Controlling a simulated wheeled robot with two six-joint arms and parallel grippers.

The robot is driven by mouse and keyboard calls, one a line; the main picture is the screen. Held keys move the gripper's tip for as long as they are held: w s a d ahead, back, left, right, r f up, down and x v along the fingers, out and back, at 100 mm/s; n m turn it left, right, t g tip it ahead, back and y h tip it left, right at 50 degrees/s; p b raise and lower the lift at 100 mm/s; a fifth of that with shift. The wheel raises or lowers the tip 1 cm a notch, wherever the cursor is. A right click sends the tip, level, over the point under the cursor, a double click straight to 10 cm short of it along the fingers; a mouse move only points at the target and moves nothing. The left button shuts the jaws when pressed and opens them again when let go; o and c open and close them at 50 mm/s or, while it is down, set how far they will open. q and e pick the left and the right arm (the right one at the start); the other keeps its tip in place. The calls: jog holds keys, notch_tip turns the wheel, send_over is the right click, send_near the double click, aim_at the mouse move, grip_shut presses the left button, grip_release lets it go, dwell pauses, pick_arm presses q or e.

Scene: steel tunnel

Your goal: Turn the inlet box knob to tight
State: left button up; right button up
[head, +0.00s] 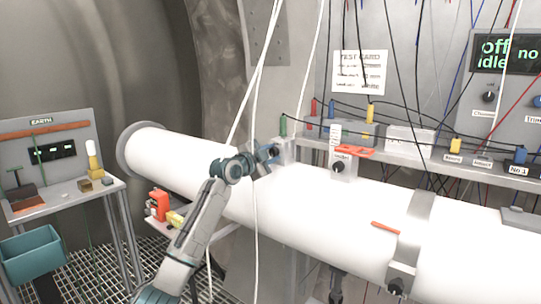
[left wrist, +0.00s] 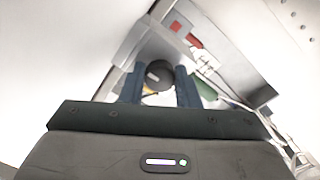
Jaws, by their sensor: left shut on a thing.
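My left gripper (head: 271,153) reaches a small grey box (head: 287,151) on top of the white pipe. In the left wrist view, a round black knob (left wrist: 160,75) with a pale mark sits between the two blue fingers of my left gripper (left wrist: 160,88), which is shut on it. In the head view the gripper hides most of this knob and any label of its box. A similar box (head: 350,170) with a black knob (head: 338,167), a small label and an orange-red lever on top stands farther right; its label is too small to read surely. My right gripper is not in view.
The long white pipe (head: 300,205) crosses the middle. White cords (head: 254,200) hang close to my left arm. Behind is a shelf (head: 400,165) with plugs and cables. An earth bench (head: 75,195) stands at the left with a teal bin (head: 32,255).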

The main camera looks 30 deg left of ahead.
pick_arm(q)
jog(key=o, duration=1)
jog(key=shift+c, duration=0.2)
jog(key=shift+s, duration=0.25)
jog(key=s+b, duration=0.2)
jog(key=s, duration=0.8)
jog(key=shift+s+a+b, duration=0.15)
jog(key=shift+a+b, duration=0.25)
jog(key=shift+a, duration=0.05)
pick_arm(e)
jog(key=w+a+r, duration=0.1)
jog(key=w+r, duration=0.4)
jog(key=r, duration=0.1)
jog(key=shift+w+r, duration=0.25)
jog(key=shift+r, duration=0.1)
